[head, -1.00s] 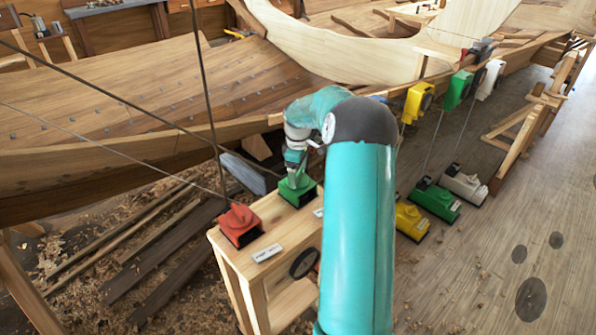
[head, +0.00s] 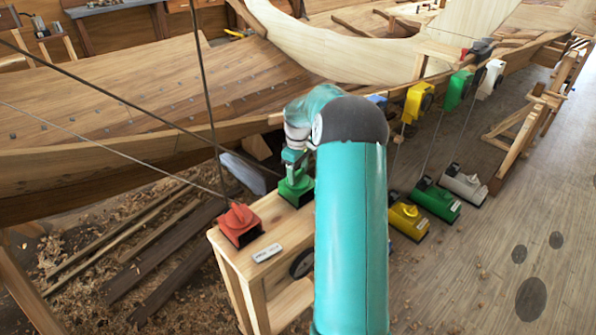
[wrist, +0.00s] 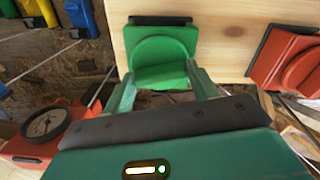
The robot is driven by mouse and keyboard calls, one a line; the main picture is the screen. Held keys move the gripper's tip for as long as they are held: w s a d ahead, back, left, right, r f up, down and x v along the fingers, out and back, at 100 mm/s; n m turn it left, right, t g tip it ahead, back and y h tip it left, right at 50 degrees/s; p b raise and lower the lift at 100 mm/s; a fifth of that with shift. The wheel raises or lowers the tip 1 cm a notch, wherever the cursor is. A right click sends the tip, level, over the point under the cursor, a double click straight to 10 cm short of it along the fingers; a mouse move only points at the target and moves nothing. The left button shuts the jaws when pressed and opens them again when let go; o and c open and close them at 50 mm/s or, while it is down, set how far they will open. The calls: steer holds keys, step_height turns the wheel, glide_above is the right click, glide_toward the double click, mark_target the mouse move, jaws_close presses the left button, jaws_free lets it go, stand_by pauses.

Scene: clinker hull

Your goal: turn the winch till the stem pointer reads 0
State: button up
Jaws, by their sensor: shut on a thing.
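A green winch (head: 296,190) sits on the wooden bench, and it also shows in the wrist view (wrist: 160,45) with a rounded knob on its face. My gripper (head: 294,163) is over it. In the wrist view my gripper (wrist: 163,78) has its two fingers on either side of the green knob and is shut on it. A round dial (wrist: 45,122) with a pale face and a dark rim is at the left of the wrist view, on a red housing. Its pointer is too small to read. The names on the bench labels are not legible.
A red winch (head: 240,225) stands on the bench left of the green one. Cables run up from the bench area. A yellow box (head: 407,220), a green box (head: 435,200) and a grey box (head: 463,184) are right of my arm. The hull (head: 150,95) rises behind.

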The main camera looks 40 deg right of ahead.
steer(key=m, duration=0.4)
steer(key=shift+m, duration=0.3)
steer(key=shift+r+m, duration=0.1)
steer(key=shift+m, duration=1.5)
steer(key=o, duration=1)
step_height(320, 180, up, 14)
